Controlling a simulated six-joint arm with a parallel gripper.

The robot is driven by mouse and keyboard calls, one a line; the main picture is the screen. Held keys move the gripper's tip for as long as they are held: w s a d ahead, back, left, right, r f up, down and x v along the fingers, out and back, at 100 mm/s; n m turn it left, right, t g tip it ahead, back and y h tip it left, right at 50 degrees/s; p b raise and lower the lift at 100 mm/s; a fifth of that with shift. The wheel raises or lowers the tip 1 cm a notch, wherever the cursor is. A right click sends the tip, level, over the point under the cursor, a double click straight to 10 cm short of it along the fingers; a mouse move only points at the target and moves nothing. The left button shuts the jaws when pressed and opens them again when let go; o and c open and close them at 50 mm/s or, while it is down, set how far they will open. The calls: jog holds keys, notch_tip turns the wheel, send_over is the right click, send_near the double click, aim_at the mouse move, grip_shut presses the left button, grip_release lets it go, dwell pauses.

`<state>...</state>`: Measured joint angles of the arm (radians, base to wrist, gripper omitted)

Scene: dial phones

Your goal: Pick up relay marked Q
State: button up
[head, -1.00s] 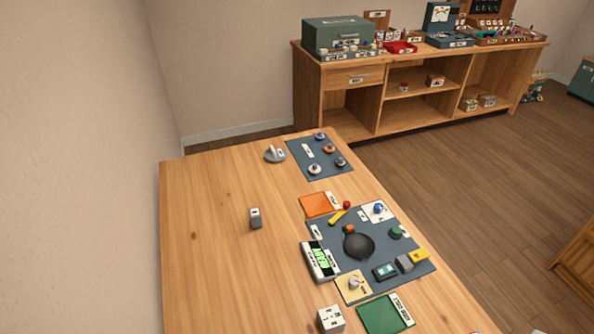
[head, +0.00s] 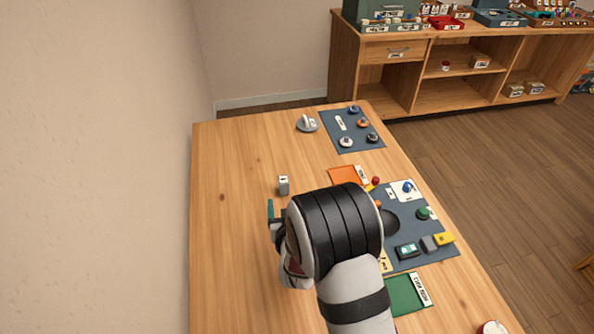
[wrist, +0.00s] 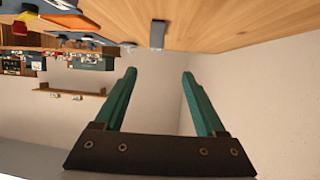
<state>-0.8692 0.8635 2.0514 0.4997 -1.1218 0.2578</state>
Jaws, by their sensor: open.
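A small grey block with a light top (head: 284,184) stands alone on the bare wood of the table; it looks like a relay, but its marking is too small to read. It also shows in the wrist view as a grey block (wrist: 157,36), beyond the fingertips and roughly in line with the gap between them. My gripper (wrist: 159,73) has its two teal fingers apart, with nothing between them. In the head view a teal finger of my gripper (head: 270,212) shows just short of the block, apart from it; my arm hides the rest.
To the right lies a blue-grey mat (head: 440,262) with a black pan (head: 391,221), a green knob (head: 424,213) and a yellow block (head: 444,239). A second mat (head: 332,121) with several knobs lies at the back. The table's left side is clear.

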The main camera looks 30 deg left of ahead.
aim_at(284, 183)
jog(key=x, duration=1.3)
jog(key=shift+w+d+f, duration=0.2)
jog(key=shift+w+f, duration=0.25)
jog(key=shift+f, duration=0.05)
grip_shut()
